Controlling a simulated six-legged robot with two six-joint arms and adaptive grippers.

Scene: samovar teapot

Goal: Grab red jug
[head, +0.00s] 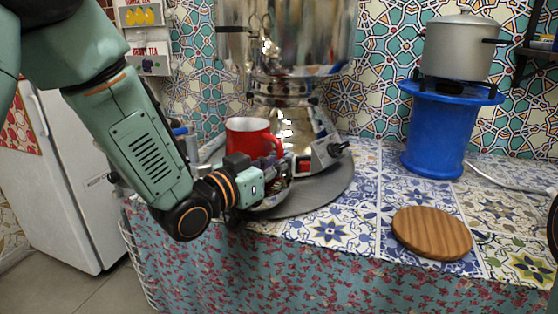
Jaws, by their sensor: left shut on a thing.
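The red jug (246,134) stands upright in front of the samovar (290,95), with its pale inside showing at the rim and its handle on the right. My left gripper (288,162) comes in from the left in front of the jug and is shut on it at the handle side. The gripper covers the jug's lower part, so the exact contact of the fingers is hidden. My right gripper is not in view.
A grey round tray (325,190) lies under the samovar on the tiled counter. A round wooden board (432,232) lies to the right. A blue stand (440,130) bears a grey pot (460,48). A white fridge (80,165) stands at left. Tiles between tray and board are clear.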

